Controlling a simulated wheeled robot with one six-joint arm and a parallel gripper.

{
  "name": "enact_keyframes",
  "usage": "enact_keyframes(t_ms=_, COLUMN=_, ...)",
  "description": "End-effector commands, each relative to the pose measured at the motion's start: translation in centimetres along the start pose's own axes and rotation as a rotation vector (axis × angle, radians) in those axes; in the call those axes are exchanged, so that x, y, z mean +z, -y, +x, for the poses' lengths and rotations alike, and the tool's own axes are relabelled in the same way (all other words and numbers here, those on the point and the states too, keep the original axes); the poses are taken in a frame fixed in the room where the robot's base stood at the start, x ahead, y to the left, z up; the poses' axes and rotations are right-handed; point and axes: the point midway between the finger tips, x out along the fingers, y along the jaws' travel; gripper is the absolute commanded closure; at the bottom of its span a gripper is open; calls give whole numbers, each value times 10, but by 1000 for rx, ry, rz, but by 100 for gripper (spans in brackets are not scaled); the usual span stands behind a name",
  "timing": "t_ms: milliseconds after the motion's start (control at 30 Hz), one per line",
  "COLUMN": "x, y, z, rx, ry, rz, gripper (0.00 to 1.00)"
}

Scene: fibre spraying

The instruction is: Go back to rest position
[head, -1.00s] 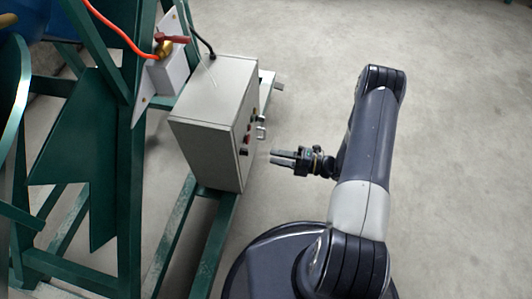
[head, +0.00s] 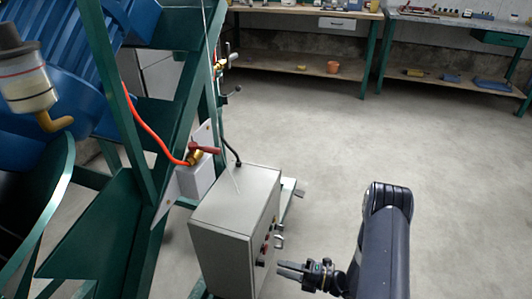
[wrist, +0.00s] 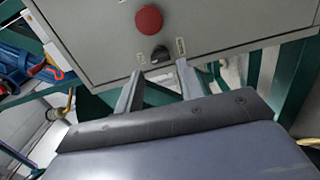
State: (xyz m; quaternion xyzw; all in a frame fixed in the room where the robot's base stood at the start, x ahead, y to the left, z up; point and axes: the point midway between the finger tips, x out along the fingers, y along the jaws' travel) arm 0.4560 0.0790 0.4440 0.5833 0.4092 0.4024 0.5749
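My gripper (head: 281,269) is in front of the grey control box (head: 233,215), on the right of it in the head view, with a small gap to the panel. In the wrist view my gripper's two fingers (wrist: 160,70) stand apart with nothing between them. Beyond the fingertips the box's panel shows a round red button (wrist: 148,19) and a black knob (wrist: 159,54) with small labels. My arm reaches in from the bottom right of the head view.
The green steel frame (head: 120,150) with an orange hose (head: 145,130) and a red-handled valve (head: 203,150) stands on the left. Workbenches (head: 450,30) line the back. The concrete floor (head: 330,130) between is clear.

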Motion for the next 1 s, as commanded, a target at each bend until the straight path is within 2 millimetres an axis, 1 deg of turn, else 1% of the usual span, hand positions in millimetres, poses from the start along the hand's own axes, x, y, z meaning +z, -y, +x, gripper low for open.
enact_keyframes(t_ms=33, x=-1, y=1, z=9, rx=0, ry=-5, rz=0, gripper=64)
enact_keyframes(t_ms=200, x=-1, y=1, z=35, rx=0, ry=-4, rz=0, gripper=64)
enact_keyframes(t_ms=300, x=-1, y=1, z=47, rx=0, ry=-3, rz=-2, gripper=64)
enact_keyframes(t_ms=433, x=0, y=0, z=57, rx=1, ry=-2, rz=-2, gripper=64)
enact_keyframes(t_ms=600, x=0, y=0, z=62, rx=1, ry=-1, rz=-1, gripper=64)
enact_keyframes(t_ms=900, x=0, y=0, z=61, rx=1, ry=0, rz=-4, gripper=64)
enact_keyframes(t_ms=1000, x=0, y=-1, z=58, rx=1, ry=2, rz=-3, gripper=64)
